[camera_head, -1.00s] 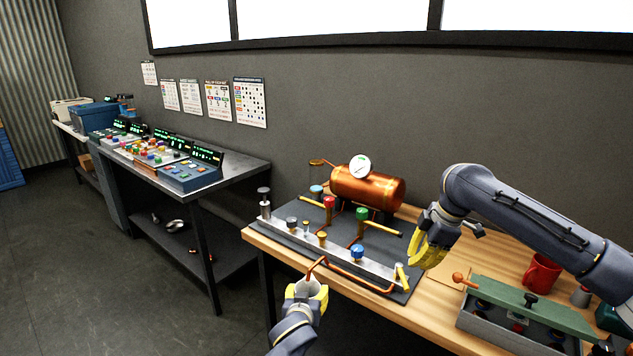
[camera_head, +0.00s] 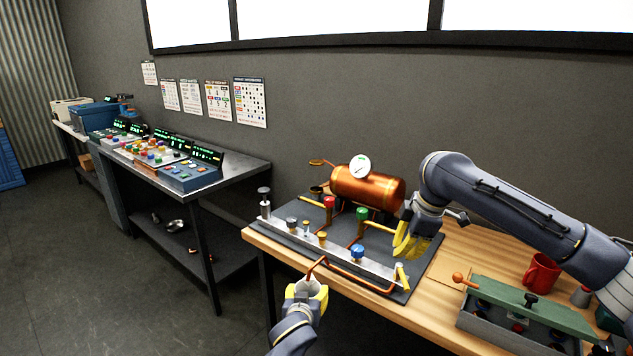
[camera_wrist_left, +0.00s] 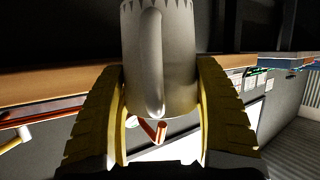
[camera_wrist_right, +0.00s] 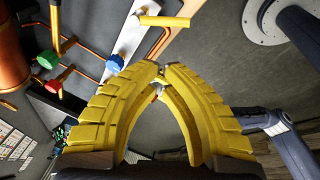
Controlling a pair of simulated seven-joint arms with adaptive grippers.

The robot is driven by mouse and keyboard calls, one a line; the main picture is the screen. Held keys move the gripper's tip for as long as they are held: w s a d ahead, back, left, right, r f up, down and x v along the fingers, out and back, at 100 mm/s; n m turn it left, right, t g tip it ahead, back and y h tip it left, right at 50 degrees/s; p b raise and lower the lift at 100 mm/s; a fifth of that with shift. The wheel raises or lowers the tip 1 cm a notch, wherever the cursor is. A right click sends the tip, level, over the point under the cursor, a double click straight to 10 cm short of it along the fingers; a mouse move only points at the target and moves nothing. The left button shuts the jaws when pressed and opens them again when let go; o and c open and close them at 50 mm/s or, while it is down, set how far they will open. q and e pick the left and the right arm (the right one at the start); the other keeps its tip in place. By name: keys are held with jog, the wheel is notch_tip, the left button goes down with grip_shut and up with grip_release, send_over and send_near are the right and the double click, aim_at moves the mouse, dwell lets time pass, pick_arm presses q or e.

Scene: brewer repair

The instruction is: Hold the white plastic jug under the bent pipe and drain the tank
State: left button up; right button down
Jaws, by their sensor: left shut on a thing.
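My left gripper (camera_head: 307,294) is shut on the white plastic jug (camera_head: 312,282), held off the front edge of the bench. In the left wrist view the jug (camera_wrist_left: 172,60) sits between both fingers, its handle towards the camera. The end of the copper bent pipe (camera_head: 318,261) is at the jug's mouth; I cannot tell how far inside it is. The copper tank (camera_head: 368,188) with a white gauge lies behind. My right gripper (camera_head: 405,245) hovers over the right side of the dark mat, its tips (camera_wrist_right: 160,72) together with nothing visible between them.
A metal rail (camera_head: 335,254) with several knobs, including a blue one (camera_head: 357,251), runs along the mat. A yellow lever (camera_head: 401,274) stands at its right end. Red (camera_head: 329,202) and green (camera_head: 362,213) valves sit behind. A green-lidded toolbox (camera_head: 530,305) and red mug (camera_head: 541,272) are at right.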

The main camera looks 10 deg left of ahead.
send_over(406, 283)
jog(key=a, duration=0.3)
jog(key=shift+d+f, duration=0.15)
jog(key=shift+f, duration=1.05)
jog(key=shift+d+f, duration=0.1)
jog(key=shift+f, duration=1.1)
jog(key=shift+f, duration=0.2)
jog(key=shift+f, duration=2.2)
jog(key=shift+d, duration=0.1)
jog(key=shift+s+d, duration=0.15)
jog(key=shift+d, duration=0.45)
jog(key=shift+d, duration=0.65)
